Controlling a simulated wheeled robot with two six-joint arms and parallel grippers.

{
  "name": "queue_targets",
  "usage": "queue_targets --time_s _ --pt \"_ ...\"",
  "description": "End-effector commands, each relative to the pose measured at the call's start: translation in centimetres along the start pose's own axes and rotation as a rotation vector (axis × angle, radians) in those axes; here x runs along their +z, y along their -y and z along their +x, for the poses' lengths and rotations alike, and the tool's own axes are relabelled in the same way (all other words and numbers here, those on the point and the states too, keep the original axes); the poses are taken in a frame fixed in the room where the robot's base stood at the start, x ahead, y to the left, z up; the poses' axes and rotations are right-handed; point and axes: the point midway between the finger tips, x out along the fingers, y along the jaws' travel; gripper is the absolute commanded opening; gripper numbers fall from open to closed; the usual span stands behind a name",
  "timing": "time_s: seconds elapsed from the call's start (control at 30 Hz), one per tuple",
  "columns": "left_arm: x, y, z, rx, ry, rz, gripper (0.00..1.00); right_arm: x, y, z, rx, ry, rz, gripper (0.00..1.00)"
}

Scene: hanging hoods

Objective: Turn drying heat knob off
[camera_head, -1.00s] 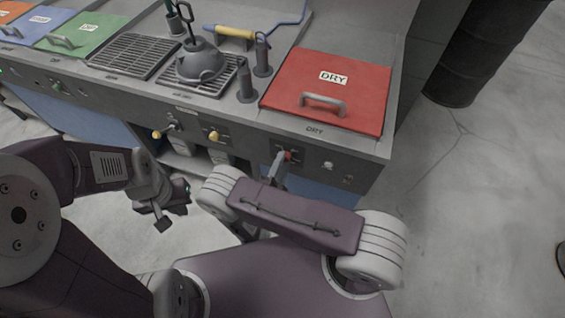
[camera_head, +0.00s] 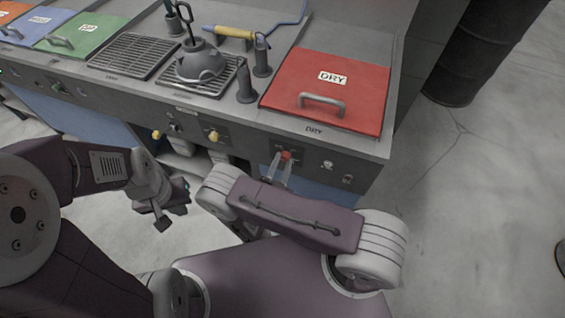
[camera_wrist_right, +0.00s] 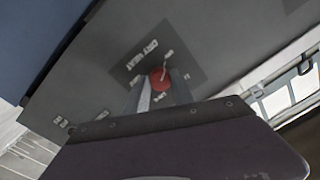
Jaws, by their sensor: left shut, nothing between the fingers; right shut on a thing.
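The red drying heat knob (camera_head: 287,155) is on the front panel below the red DRY lid (camera_head: 333,88). In the right wrist view the knob (camera_wrist_right: 160,79) shows a pale pointer line, in a dark labelled plate whose small marks are hard to read. My right gripper (camera_head: 280,168) is shut on the knob, one finger on each side; its fingers (camera_wrist_right: 162,92) also show in the wrist view. My left gripper (camera_head: 165,208) is shut and empty, low in front of the counter, away from the knob.
A yellow knob (camera_head: 214,136) sits on the panel to the left, and small fittings (camera_head: 328,165) to the right. A grey kettle-like vessel (camera_head: 200,62) stands on a grate.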

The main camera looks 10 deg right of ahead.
Motion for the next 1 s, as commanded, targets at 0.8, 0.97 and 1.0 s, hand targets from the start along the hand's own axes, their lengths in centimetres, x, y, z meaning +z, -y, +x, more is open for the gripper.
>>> queue_targets --time_s 0.8,0.97,1.0 --pt "0.00 0.00 0.00 0.000 0.000 0.000 0.00 0.06 -0.03 -0.01 0.000 0.003 -0.022 0.51" --pt "-0.01 0.00 -0.10 0.000 0.000 0.000 0.00 -0.06 -0.16 -0.10 0.001 0.002 -0.023 0.51" --pt "-0.02 -0.01 -0.21 0.000 0.000 0.000 0.00 -0.21 -0.38 -0.24 0.003 0.001 -0.024 0.51"
